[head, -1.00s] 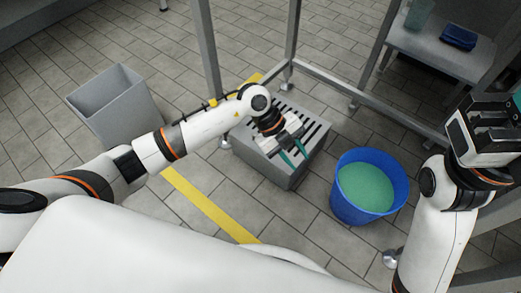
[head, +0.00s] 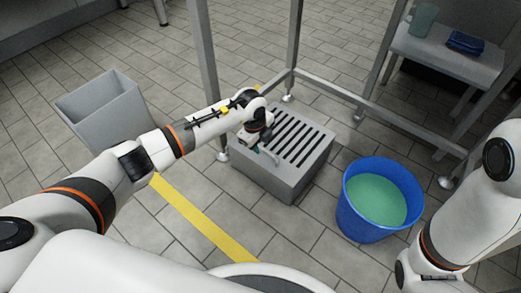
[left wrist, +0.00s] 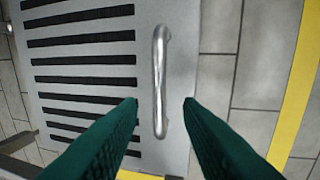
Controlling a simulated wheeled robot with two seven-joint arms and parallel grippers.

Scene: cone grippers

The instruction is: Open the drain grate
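The drain grate (head: 303,148) is the grey slotted top of a low block on the floor in the head view. Its black slots also show in the left wrist view (left wrist: 80,62). A shiny metal bar handle (left wrist: 158,72) sits on the plain strip beside the slots. My left gripper (head: 267,153) is over the near left side of the grate. Its two green fingers are open in the left wrist view (left wrist: 161,101), one on each side of the handle's lower part, with gaps to it. My right gripper is outside the head view; only its arm shows at right.
A blue bucket (head: 348,208) with green liquid stands right of the block. A grey bin (head: 105,110) stands at left. Metal frame posts (head: 203,70) and rails rise behind the block. A yellow floor stripe (head: 205,222) runs past its left.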

